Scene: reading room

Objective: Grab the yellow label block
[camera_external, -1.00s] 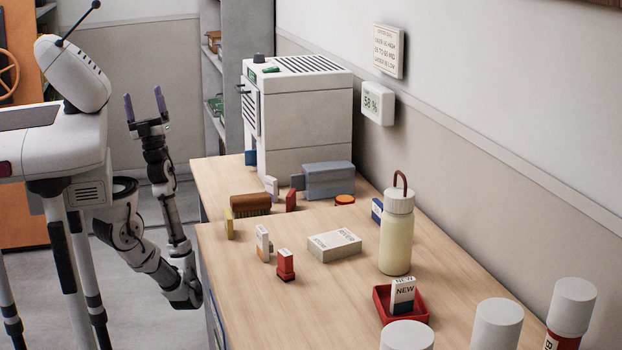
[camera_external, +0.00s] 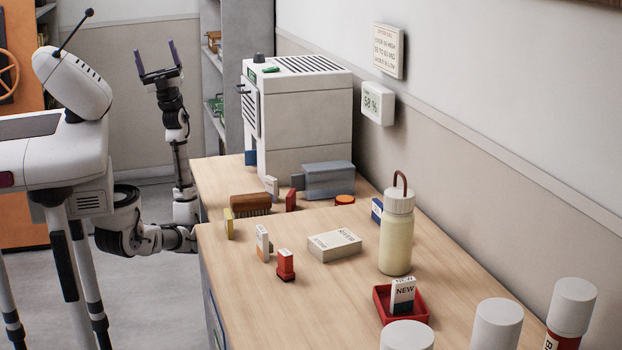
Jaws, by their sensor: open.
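The yellow label block (camera_external: 229,224) is a small upright piece near the left edge of the desk (camera_external: 250,290), just left of a brown brush (camera_external: 250,205). My gripper (camera_external: 155,59) is open and empty, its fingers pointing up. It is raised well above the desk height, beyond the desk's left edge and apart from the block. Nothing hides the block's near face.
A red block (camera_external: 285,265), a white-orange block (camera_external: 262,243), a white box (camera_external: 334,245) and a grey stapler-like device (camera_external: 328,180) stand nearby. A bottle (camera_external: 396,235), a red tray (camera_external: 423,315) and a large white machine (camera_external: 300,120) also stand on the desk.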

